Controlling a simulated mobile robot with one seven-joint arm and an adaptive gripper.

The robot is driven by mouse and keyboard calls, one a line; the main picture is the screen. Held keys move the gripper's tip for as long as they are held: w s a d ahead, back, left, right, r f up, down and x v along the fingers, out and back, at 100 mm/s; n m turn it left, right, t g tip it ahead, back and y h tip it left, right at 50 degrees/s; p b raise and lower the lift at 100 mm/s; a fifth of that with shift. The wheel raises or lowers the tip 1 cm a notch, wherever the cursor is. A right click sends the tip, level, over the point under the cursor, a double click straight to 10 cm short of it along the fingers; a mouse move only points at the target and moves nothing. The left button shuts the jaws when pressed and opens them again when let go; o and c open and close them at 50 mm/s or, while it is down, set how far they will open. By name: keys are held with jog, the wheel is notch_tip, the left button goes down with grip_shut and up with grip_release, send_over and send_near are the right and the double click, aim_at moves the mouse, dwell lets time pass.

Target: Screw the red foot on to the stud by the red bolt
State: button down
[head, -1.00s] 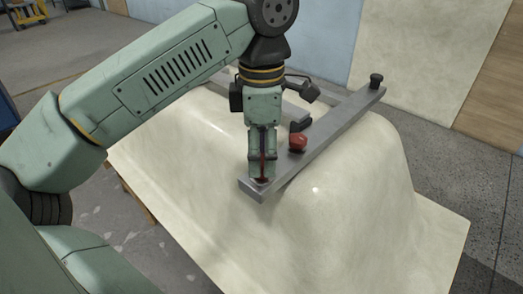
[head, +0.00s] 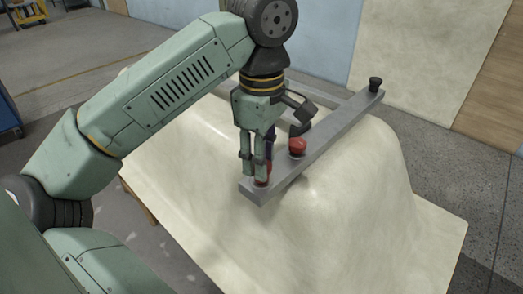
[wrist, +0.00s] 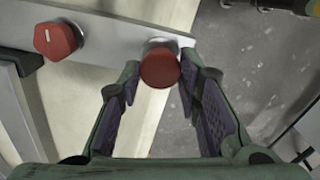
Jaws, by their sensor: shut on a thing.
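The red foot (wrist: 160,69) is a round red cylinder at the near end of the grey metal bar; it shows low between my fingers in the head view (head: 261,182). My gripper (head: 257,176) points down over that end and is shut on the foot, one finger on each side, as the wrist view (wrist: 161,66) also shows. The stud is hidden under the foot, so I cannot tell how far the thread is engaged. The red bolt (head: 297,146), with a hexagonal head and white mark, sits further along the bar, left of the foot in the wrist view (wrist: 56,39).
The grey bar (head: 335,125) lies on the cream upturned tub shell (head: 330,220). A black foot (head: 375,83) stands at its far end. A dark bracket-like part (head: 301,119) is close beside my gripper. Grey floor (head: 495,180) lies around the shell.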

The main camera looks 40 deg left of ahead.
jog(key=m+p, duration=0.1)
jog(key=m, duration=0.3)
jog(key=shift+r+m, duration=0.1)
jog(key=shift+m, duration=1.4)
jog(key=c, duration=1.1)
grip_release()
jog(key=shift+c, duration=0.7)
